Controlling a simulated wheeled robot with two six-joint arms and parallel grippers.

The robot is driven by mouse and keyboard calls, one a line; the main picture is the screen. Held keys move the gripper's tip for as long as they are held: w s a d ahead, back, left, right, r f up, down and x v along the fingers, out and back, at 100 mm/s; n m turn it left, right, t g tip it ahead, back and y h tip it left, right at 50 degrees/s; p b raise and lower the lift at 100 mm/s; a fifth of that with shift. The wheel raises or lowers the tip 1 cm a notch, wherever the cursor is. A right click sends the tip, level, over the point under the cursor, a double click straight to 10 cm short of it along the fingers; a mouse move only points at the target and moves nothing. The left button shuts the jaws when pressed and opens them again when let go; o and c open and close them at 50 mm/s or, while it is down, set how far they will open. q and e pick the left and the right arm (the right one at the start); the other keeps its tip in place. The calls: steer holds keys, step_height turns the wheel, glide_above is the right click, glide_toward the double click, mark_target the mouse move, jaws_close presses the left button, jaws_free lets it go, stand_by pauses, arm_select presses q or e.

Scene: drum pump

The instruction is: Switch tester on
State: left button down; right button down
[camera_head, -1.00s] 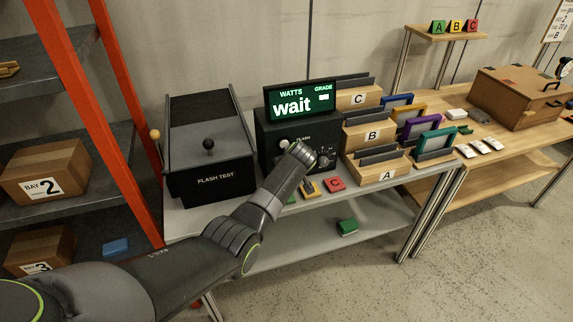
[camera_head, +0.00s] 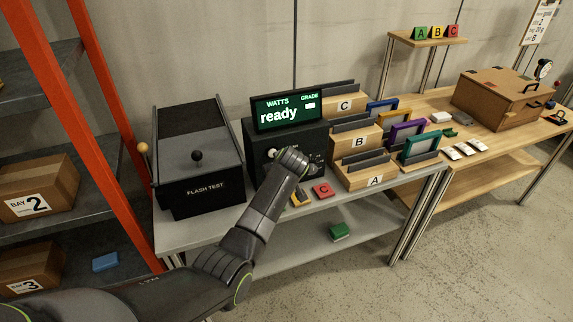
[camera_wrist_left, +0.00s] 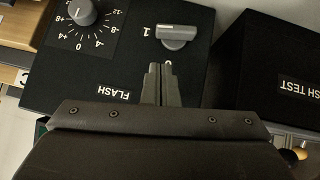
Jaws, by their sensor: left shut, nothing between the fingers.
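The tester (camera_head: 262,140) is a black box with a lit screen (camera_head: 289,111) reading "ready" under WATTS and GRADE. In the left wrist view its panel (camera_wrist_left: 120,60) carries a grey switch handle (camera_wrist_left: 177,36) by a "1" mark, a scaled round dial (camera_wrist_left: 82,12) and a FLASH label. My left gripper (camera_wrist_left: 162,72) is shut and empty, its tips just short of the switch handle; contact cannot be told. In the head view my left wrist hides part of the tester's front. My right gripper is not in view.
The flash test unit (camera_head: 200,190) with a ball-topped lever stands left of the tester. Racks A (camera_head: 368,182), B and C with framed panels stand close on its right. A red block (camera_head: 323,190) lies in front. An orange shelf post (camera_head: 105,120) rises at the left.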

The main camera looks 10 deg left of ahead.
arm_select(q)
steer(key=b+v, duration=0.1)
steer(key=v, duration=1.2)
steer(key=shift+f, duration=0.1)
